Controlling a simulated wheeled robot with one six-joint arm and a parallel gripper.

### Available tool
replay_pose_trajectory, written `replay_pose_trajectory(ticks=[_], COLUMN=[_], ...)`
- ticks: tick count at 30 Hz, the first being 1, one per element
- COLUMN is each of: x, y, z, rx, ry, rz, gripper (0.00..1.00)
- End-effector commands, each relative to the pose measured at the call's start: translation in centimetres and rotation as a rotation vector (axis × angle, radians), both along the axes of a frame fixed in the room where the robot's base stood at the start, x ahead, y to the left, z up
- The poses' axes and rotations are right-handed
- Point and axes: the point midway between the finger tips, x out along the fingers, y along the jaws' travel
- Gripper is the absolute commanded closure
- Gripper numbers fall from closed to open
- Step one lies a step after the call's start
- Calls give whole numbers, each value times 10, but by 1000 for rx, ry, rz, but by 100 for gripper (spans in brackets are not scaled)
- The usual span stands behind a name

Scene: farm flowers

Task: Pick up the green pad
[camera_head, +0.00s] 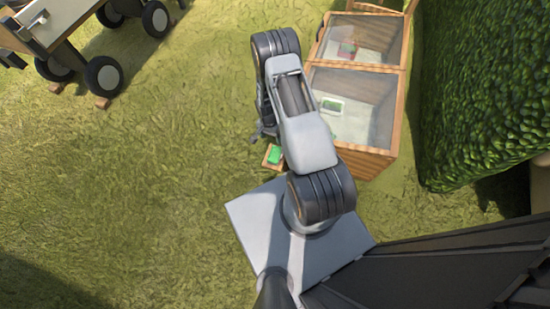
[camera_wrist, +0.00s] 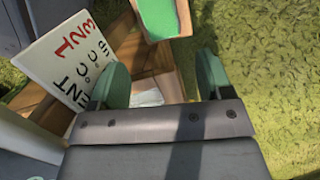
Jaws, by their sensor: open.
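The green pad (camera_head: 274,155) lies on a small wooden holder (camera_head: 267,163) just in front of the wooden box, beside my arm. In the wrist view the green pad (camera_wrist: 158,17) shows at the top, in its wooden holder (camera_wrist: 184,17), cut off by the picture edge. My gripper (camera_wrist: 160,78) is open, with its two green-tipped fingers apart and the pad beyond them, not between them. In the head view my gripper is mostly hidden behind my arm.
A wooden box with clear lids (camera_head: 400,110) stands right of my arm, with a green-edged item (camera_head: 333,105) inside. A white sign with red and black letters (camera_wrist: 68,60) is left of my gripper. A hedge (camera_head: 485,90) is at right; a wheeled cart (camera_head: 75,45) at upper left. Grass is open at left.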

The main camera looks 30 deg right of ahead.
Motion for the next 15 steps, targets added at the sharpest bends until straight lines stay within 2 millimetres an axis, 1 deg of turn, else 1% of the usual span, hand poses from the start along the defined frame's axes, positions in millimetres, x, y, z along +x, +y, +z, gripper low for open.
replay_pose_trajectory(ticks=[1, 6, 10, 15], x=[-3, -9, -13, -15], y=[0, 0, 0, 0], z=[-14, -46, -66, -80], rx=[0, 1, 1, 1], ry=[4, 5, 6, 5], rz=[-3, -5, -5, -4], gripper=[28, 28, 28, 28])
